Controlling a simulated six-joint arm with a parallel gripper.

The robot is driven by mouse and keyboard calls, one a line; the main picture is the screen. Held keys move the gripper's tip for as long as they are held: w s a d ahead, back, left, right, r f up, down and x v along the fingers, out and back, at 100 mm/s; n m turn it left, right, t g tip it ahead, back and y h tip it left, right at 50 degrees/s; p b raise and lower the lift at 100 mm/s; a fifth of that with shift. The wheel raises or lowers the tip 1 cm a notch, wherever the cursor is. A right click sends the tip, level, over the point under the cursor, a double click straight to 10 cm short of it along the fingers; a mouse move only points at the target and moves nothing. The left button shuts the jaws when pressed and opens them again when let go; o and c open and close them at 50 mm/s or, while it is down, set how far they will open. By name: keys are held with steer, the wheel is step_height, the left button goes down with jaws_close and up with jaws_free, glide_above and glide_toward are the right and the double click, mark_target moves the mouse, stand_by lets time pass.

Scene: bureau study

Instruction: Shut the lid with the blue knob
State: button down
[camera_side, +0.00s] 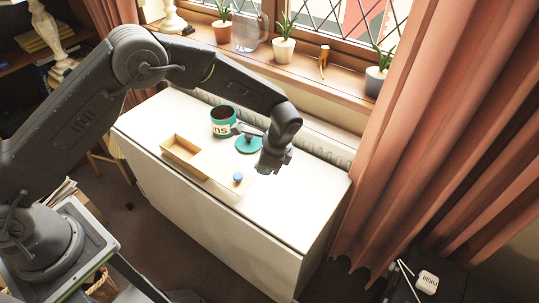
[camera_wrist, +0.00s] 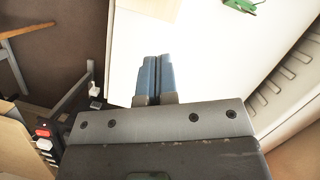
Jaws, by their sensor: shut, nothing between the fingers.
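A small blue knob (camera_side: 238,177) stands on a pale, flat lid at the front of the white bureau top (camera_side: 300,205) in the side view. To its left is a shallow wooden box (camera_side: 186,157), its inside open to view. I cannot tell exactly how lid and box join. My gripper (camera_side: 270,165) is above the bureau top, right of and behind the knob, apart from it. In the wrist view, its blue fingers (camera_wrist: 152,78) are together and empty over a plain white surface. The knob does not show there.
A teal mug (camera_side: 223,122) and a teal disc (camera_side: 248,145) stand behind the box, close to my wrist. Potted plants (camera_side: 284,50) line the windowsill. Curtains (camera_side: 390,140) hang at the right. The bureau's right end is clear. A green thing (camera_wrist: 240,5) shows in the wrist view.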

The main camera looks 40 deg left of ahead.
steer(key=a+f, duration=0.1)
steer(key=s+a+f, duration=0.1)
steer(key=shift+s+a+f, duration=0.15)
steer(key=shift+a+f, duration=0.15)
steer(key=shift+s+a+f, duration=0.15)
steer(key=shift+s+a, duration=0.25)
steer(key=shift+a, duration=0.3)
glide_toward(206, 159)
steer(key=x, duration=0.5)
steer(key=shift+d, duration=0.1)
